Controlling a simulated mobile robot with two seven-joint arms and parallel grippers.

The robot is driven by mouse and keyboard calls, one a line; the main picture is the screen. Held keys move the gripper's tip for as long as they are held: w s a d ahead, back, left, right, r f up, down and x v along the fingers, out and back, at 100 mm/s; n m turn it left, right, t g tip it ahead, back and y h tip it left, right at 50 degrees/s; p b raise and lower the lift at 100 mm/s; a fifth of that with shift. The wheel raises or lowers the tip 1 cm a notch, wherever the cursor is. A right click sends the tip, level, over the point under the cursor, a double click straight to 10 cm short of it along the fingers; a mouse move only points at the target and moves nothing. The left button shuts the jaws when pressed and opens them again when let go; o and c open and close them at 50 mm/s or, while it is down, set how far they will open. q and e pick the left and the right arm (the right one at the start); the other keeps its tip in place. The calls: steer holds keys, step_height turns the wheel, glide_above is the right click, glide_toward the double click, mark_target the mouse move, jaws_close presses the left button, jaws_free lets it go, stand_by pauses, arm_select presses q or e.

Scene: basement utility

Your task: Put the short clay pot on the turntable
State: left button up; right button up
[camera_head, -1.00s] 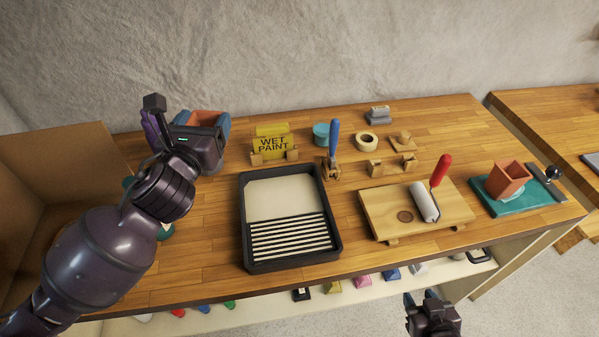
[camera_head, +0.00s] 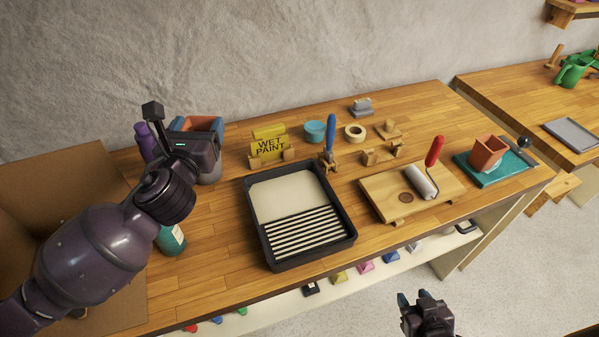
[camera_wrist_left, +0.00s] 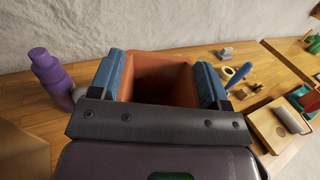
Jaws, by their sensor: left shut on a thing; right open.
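My left gripper (camera_head: 198,125) is shut on a square terracotta clay pot (camera_head: 193,120), above the left back of the bench. In the left wrist view the pot's open top (camera_wrist_left: 165,75) sits between the blue finger pads. A second square terracotta pot (camera_head: 488,153) stands on a teal board (camera_head: 497,178) at the bench's right end. I cannot tell from this view which pot is shorter. My right gripper (camera_head: 416,300) is open and empty, low in front of the bench. I cannot clearly make out a turntable.
A black paint tray (camera_head: 259,233), a wet-paint sign (camera_head: 269,145), a blue-handled brush (camera_head: 330,140) and a wooden board (camera_head: 380,190) with a red-handled roller (camera_head: 423,182) fill the middle. A purple bottle (camera_head: 146,140) and cardboard box (camera_head: 70,175) stand left. A second bench (camera_head: 500,90) holds a green watering can (camera_head: 572,72).

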arm_select(q)
steer(key=shift+a+f+y, duration=0.25)
steer(key=shift+a+y, duration=0.05)
steer(key=shift+a, duration=0.1)
steer(key=b, duration=0.1)
glide_above(223, 211)
step_height(223, 211, down, 15)
steer(key=shift+f+b, duration=0.7)
steer(key=shift+f, duration=1.8)
steer(key=shift+f, duration=0.2)
steer(key=o, duration=1)
steer(key=shift+r, duration=0.1)
